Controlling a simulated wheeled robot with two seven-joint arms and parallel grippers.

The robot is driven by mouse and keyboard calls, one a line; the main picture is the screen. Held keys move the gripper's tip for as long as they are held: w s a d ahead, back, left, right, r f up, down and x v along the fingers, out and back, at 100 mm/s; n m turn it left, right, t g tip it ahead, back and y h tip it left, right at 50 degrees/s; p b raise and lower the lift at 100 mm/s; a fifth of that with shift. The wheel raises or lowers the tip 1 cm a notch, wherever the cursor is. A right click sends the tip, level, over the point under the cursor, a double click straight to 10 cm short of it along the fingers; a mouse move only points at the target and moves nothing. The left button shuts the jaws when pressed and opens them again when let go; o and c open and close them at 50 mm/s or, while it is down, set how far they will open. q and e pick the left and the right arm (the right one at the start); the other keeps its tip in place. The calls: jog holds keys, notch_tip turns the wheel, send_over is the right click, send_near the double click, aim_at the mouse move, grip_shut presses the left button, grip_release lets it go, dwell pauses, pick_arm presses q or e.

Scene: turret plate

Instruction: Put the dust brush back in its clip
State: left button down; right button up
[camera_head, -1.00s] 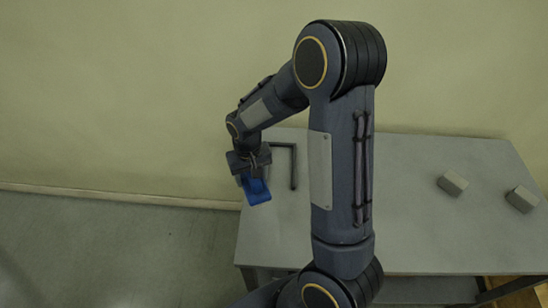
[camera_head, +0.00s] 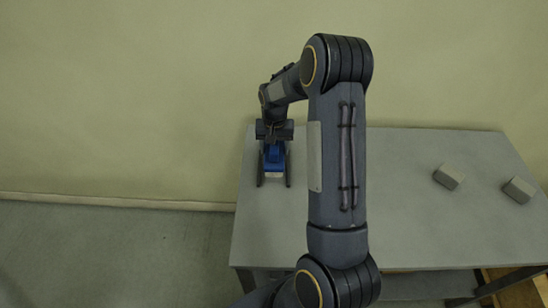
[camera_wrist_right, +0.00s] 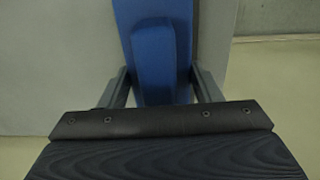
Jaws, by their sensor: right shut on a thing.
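The dust brush (camera_head: 274,152) is blue, with a pale end toward the front of the table. My right gripper (camera_head: 274,139) is shut on it, above the table's far left part. In the right wrist view the blue brush (camera_wrist_right: 158,50) runs up between the two fingers of my right gripper (camera_wrist_right: 161,85). My left gripper is not in view.
The grey table (camera_head: 410,220) is mostly clear. Two small grey blocks, one (camera_head: 448,177) and another (camera_head: 519,190), lie at its right. A plain wall stands behind. My right arm crosses the middle of the head view and hides part of the table.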

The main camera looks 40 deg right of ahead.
jog(key=shift+w+d+f, duration=0.2)
jog(key=shift+w+f, duration=0.1)
jog(key=shift+f, duration=0.15)
jog(key=shift+w+d+f+b, duration=0.15)
jog(key=shift+f+b, duration=0.45)
jog(key=shift+f, duration=0.3)
jog(key=shift+w+d+f+b, duration=0.15)
jog(key=shift+f+b, duration=0.45)
jog(key=shift+f, duration=0.3)
jog(key=shift+a, duration=0.15)
jog(key=shift+f, duration=0.25)
jog(key=o, duration=0.9)
jog(key=shift+o, duration=0.2)
jog(key=shift+r, duration=0.15)
